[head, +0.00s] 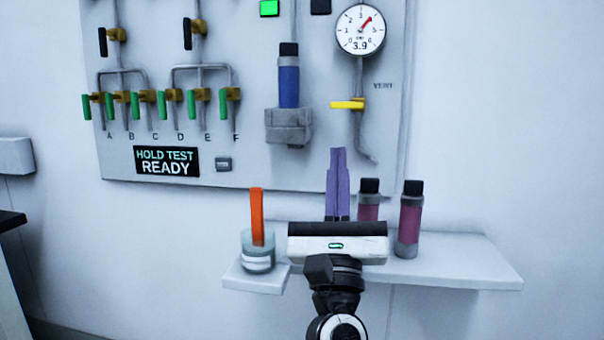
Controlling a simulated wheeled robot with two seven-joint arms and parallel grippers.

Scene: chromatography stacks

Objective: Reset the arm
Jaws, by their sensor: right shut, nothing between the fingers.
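My right gripper (338,152) shows in the head view, in front of a white wall shelf. Its purple fingers are together and point up and away toward the panel, with nothing between them. Its white body and black wrist rise from the bottom of the view and hide part of the shelf. My left gripper is not in view.
The white shelf (470,262) bears a cup (257,262) with an orange stick (256,215), and two pink black-capped cartridges (410,222) (369,207). The wall panel (240,70) carries valves, a blue cartridge (289,82) in a grey holder (288,127), a gauge (360,30) and a yellow-handled valve (347,105).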

